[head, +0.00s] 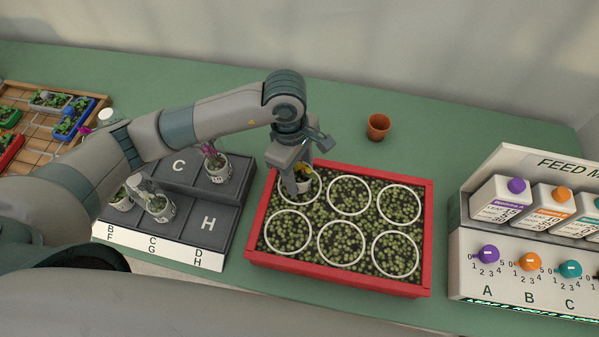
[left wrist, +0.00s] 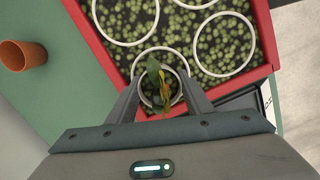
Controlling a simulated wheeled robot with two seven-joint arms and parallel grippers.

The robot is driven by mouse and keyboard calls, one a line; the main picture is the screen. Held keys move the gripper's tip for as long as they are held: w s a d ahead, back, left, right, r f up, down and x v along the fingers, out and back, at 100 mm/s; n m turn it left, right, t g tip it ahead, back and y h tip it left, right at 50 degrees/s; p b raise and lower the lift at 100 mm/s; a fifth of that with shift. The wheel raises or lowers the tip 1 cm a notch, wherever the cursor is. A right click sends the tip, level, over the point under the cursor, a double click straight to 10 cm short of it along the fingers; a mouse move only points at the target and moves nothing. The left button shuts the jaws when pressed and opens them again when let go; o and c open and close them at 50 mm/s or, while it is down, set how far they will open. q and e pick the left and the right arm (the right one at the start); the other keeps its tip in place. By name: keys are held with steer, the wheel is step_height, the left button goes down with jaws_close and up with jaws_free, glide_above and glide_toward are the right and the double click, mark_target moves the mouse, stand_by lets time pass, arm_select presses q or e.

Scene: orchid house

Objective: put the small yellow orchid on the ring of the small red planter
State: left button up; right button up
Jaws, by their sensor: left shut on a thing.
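The small red planter (head: 341,288) is a red-walled box filled with green pebble-like cover and several white rings; it also shows in the left wrist view (left wrist: 266,32). My left gripper (head: 302,181) is shut on the small yellow orchid (head: 304,171), a potted plant with green leaves and yellow bloom. The gripper holds it at the planter's back left ring (head: 318,195). In the left wrist view the orchid (left wrist: 154,75) is between the fingers, over or inside that ring. I cannot tell whether its pot touches the planter. My right gripper is not in view.
A dark stepped stand (head: 233,205) with lettered places and several potted plants is left of the planter. A feed rack (head: 478,262) with bottles and knobs stands at the right. An empty terracotta pot (head: 378,127) stands behind the planter.

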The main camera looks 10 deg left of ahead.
arm_select(q)
steer(key=shift+f, duration=0.15)
steer(key=o, duration=1.1)
steer(key=shift+o, duration=0.2)
steer(key=shift+r, duration=0.35)
steer(key=r+b, duration=0.1)
steer(key=r, duration=0.2)
steer(key=r+b, duration=0.1)
steer(key=r, duration=0.2)
steer(key=a+r+b, duration=0.1)
steer(key=r+b, duration=0.1)
steer(key=r, duration=0.2)
steer(key=shift+w+a, duration=0.1)
steer(key=shift+w, duration=0.15)
steer(key=shift+a+r, duration=0.1)
steer(key=shift+r, duration=0.7)
